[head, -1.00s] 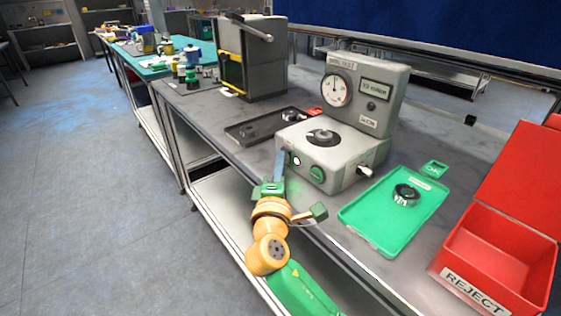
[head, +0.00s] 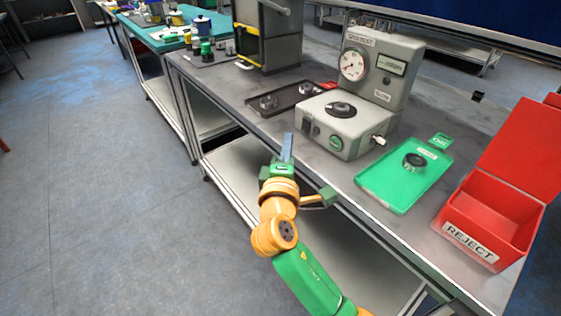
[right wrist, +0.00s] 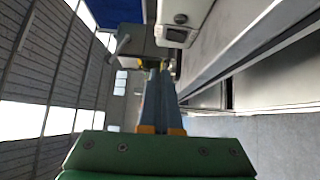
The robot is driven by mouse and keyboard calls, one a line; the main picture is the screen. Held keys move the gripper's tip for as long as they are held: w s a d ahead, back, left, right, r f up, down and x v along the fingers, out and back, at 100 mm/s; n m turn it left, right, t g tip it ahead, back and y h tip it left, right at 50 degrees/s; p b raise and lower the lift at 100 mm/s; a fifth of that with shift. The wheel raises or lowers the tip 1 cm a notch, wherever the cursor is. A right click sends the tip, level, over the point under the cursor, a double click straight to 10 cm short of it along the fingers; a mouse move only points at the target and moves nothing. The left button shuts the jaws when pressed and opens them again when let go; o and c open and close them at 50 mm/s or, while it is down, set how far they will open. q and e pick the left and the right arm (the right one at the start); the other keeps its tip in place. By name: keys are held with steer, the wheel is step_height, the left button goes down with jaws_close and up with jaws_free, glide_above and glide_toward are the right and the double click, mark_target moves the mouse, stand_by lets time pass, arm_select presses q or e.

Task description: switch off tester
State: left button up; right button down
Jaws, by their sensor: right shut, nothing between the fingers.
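The grey tester (head: 362,85) stands on the bench, with a dial gauge (head: 353,65) on its upright part. Its display (head: 391,63) looks dark. The front of its base has a green button (head: 336,142) and a small dark knob or switch (head: 307,124) to the left of it. A lever with a pale knob (head: 379,140) is on the right side. My right gripper (head: 288,147) is shut and empty, in front of the bench edge, left of and apart from the tester. Its closed fingers show in the right wrist view (right wrist: 158,95). My left gripper is not in view.
A green tray (head: 378,186) holding a dark round part (head: 414,160) lies right of the tester. A red REJECT bin (head: 470,247) stands at the right. A black tray (head: 302,88) with parts lies behind left. A dark frame machine (head: 265,40) stands farther back.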

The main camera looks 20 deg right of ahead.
steer(key=v, duration=0.5)
steer(key=shift+s+r, duration=0.2)
steer(key=shift+s, duration=0.05)
steer(key=a+f+n+g+y+p, duration=0.1)
steer(key=a+f+g+y, duration=0.15)
steer(key=f, duration=0.85)
steer(key=a+f+n+g+y+p, duration=0.1)
steer(key=f+g+y+p, duration=0.15)
steer(key=f, duration=0.85)
steer(key=s+d+f+m+g+y, duration=0.1)
steer(key=s+f+m+g, duration=0.1)
steer(key=s+f, duration=0.4)
steer(key=s+f+m+g+y, duration=0.15)
steer(key=s+f, duration=0.25)
steer(key=f, duration=0.5)
steer(key=s+d+f+m+g+p, duration=0.1)
steer(key=s+d+f+m+g, duration=0.1)
steer(key=s, duration=0.6)
steer(key=s+d+f+m+g+p, duration=0.1)
steer(key=s+d+f+m+g, duration=0.1)
steer(key=s, duration=0.7)
steer(key=s+d+f+m+g+p, duration=0.1)
steer(key=s+d+f+m+g, duration=0.2)
steer(key=s, duration=0.6)
step_height(320, 180, down, 3)
steer(key=shift+d+m, duration=0.25)
steer(key=shift+m, duration=0.9)
